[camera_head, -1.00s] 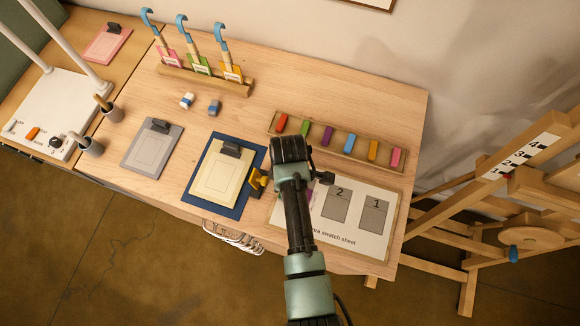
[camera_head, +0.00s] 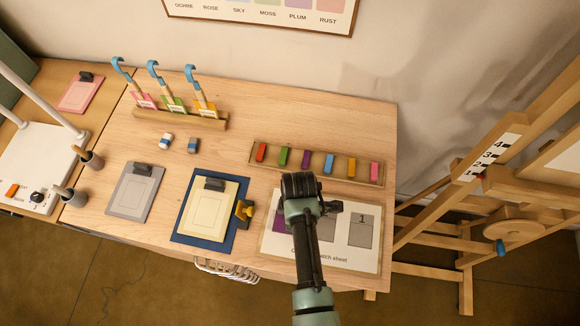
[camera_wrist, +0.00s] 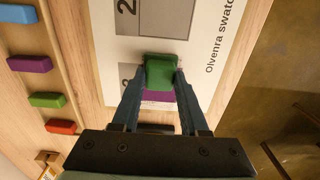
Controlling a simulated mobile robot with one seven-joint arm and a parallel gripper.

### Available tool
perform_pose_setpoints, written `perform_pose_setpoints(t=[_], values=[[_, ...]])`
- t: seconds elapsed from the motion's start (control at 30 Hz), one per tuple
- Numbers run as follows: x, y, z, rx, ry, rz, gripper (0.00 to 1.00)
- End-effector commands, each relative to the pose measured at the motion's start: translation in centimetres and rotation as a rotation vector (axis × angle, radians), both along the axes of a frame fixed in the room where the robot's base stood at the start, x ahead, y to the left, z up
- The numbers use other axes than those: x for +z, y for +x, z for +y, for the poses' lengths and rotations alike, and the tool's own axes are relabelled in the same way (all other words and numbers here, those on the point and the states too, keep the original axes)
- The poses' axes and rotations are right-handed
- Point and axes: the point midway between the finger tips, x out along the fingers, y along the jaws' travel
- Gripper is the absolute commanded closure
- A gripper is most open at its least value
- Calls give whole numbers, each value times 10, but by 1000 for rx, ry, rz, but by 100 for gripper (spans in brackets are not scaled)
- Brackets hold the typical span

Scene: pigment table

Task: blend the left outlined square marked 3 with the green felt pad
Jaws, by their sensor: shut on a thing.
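The swatch sheet (camera_head: 275,252) lies on the table's front right. Its left outlined square, marked 3, holds purple colour (camera_head: 281,221) and is partly behind my arm. The purple also shows in the wrist view (camera_wrist: 158,97), between my fingers, with its numeral partly covered. My gripper (camera_wrist: 160,80) is shut on a green block-like pad (camera_wrist: 160,68). The pad appears over the purple square's edge toward square 2; I cannot tell whether it touches the sheet. In the head view my arm hides the fingers and pad. Grey square 2 (camera_wrist: 166,18) is beside it, and grey square 1 (camera_head: 361,231) is at right.
A tray (camera_head: 256,165) of several coloured sticks lies behind the sheet. A rack (camera_head: 190,120) with blue-hooked tools stands at the back. A wooden easel (camera_head: 440,205) stands at right.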

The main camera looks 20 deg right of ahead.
Motion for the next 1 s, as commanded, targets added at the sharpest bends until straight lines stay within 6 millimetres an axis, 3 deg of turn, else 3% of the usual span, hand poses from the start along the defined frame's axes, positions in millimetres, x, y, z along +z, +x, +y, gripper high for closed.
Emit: perform_pose_setpoints(t=[0.27, 1.0], values=[[1, -4, 2, 1, 1, 5, 100], [0, 17, 30, 2, 0, 2, 100]])
